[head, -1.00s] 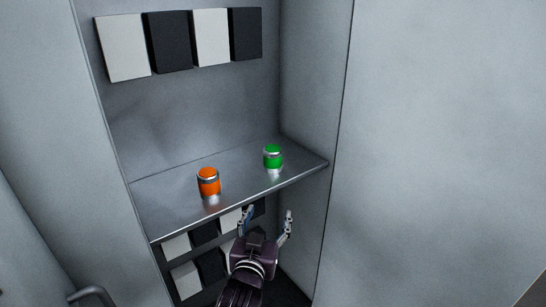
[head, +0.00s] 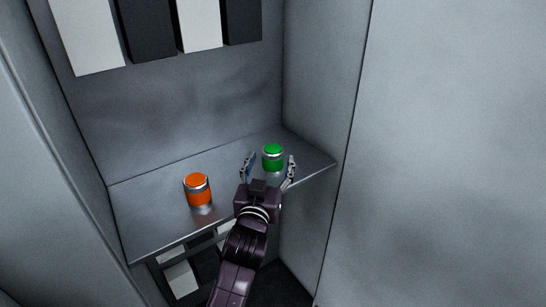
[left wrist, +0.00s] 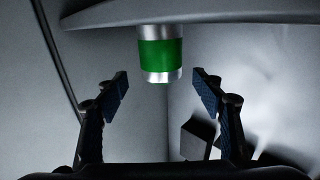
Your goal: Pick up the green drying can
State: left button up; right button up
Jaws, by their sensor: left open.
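The green can (head: 273,156), with silver ends, stands upright on the metal shelf (head: 145,216) near its right end. My left gripper (head: 269,166) is open at the shelf's front edge, its two fingers to either side of the green can in the head view. In the left wrist view the green can (left wrist: 161,54) shows centred between and beyond the open fingertips (left wrist: 161,90), with no contact visible. The wrist picture appears upside down, the shelf (left wrist: 215,12) being at the top. My right gripper is not in view.
An orange can (head: 197,188) stands on the same shelf to the left of my left gripper, with a clear gap. Grey walls close the recess on both sides. White and black panels (head: 200,22) hang on the back wall above.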

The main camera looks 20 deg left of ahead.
pick_arm(q)
jog(key=w, duration=0.3)
jog(key=w+p, duration=0.1)
jog(key=w, duration=0.1)
jog(key=shift+a+r, duration=0.1)
jog(key=shift+a, duration=0.3)
jog(key=shift+c, duration=0.3)
jog(key=c, duration=1.3)
jog(key=shift+c, duration=0.3)
jog(key=shift+r, duration=0.2)
